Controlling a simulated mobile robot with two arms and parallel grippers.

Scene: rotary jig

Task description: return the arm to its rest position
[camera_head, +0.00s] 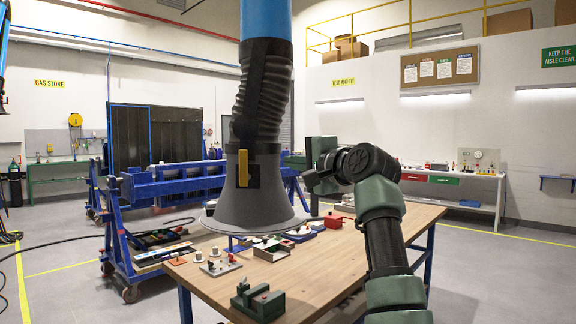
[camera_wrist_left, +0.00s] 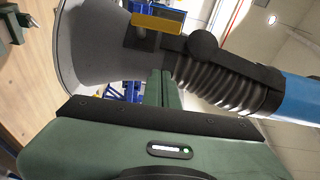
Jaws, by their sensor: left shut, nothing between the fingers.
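My left arm (camera_head: 382,215), green and black, reaches up from the lower right of the head view and bends left at a dark wrist joint. My left gripper (camera_head: 296,161) is raised above the workbench and points left, beside the grey hood of a fume extractor (camera_head: 255,195). Its fingers are shut and hold nothing; the tips lie close to the hood's outline. In the left wrist view the closed green fingers (camera_wrist_left: 162,90) stand up from the gripper body, with the hood (camera_wrist_left: 88,45) close by on the left. I cannot tell whether they touch. My right gripper is not in view.
The extractor's ribbed hose and blue pipe (camera_head: 265,20) hang from above. The wooden workbench (camera_head: 340,262) carries small parts, open boxes and a green clamp block (camera_head: 258,300). A blue rotary frame (camera_head: 180,182) stands behind it. Floor right of the bench is clear.

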